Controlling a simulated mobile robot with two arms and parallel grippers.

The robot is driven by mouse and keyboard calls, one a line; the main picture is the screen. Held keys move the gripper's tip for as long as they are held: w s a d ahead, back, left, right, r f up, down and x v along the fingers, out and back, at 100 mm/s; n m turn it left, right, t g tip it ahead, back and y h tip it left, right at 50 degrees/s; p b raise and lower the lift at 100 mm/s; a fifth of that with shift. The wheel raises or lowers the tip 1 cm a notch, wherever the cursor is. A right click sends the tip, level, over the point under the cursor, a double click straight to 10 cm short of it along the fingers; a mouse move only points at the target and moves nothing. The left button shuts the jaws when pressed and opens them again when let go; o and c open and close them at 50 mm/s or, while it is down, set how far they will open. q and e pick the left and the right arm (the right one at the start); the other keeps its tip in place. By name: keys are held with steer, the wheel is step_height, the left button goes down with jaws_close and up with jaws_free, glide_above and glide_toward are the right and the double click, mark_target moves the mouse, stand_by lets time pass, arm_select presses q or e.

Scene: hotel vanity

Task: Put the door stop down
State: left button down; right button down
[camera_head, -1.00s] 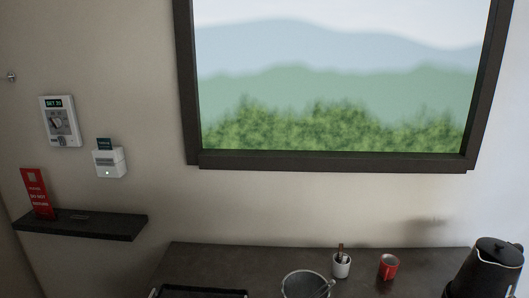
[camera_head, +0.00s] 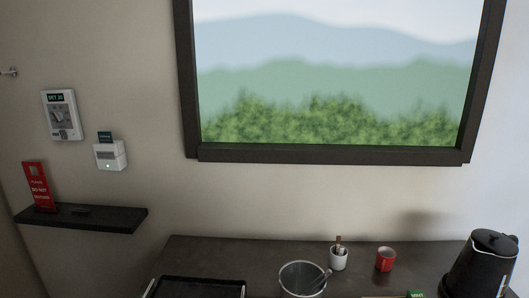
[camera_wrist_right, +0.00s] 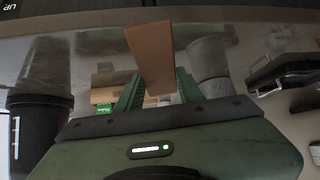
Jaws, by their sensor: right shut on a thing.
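The door stop (camera_wrist_right: 152,52), a tan-brown wedge, shows in the right wrist view. My right gripper (camera_wrist_right: 158,88) is shut on it, with a green finger on each side. The door stop sticks out past the fingertips over the dark grey counter (camera_wrist_right: 80,60). I cannot tell whether it touches the counter. The head view shows the counter (camera_head: 225,255) below the window, but neither gripper nor the door stop. My left gripper is in neither view.
A dark wall shelf (camera_head: 105,220) holds a red sign (camera_head: 38,187).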

steer(key=w+a+r+b, duration=0.1)
steer(key=w+a+r, duration=0.1)
steer(key=a+r, duration=0.2)
steer(key=w+a+r+m+h+b, duration=0.1)
steer(key=w+a+r, duration=0.2)
steer(key=a+r, duration=0.2)
steer(key=shift+w+r, duration=0.15)
steer(key=shift+r, duration=0.25)
steer(key=shift+d, duration=0.1)
stand_by(0.4)
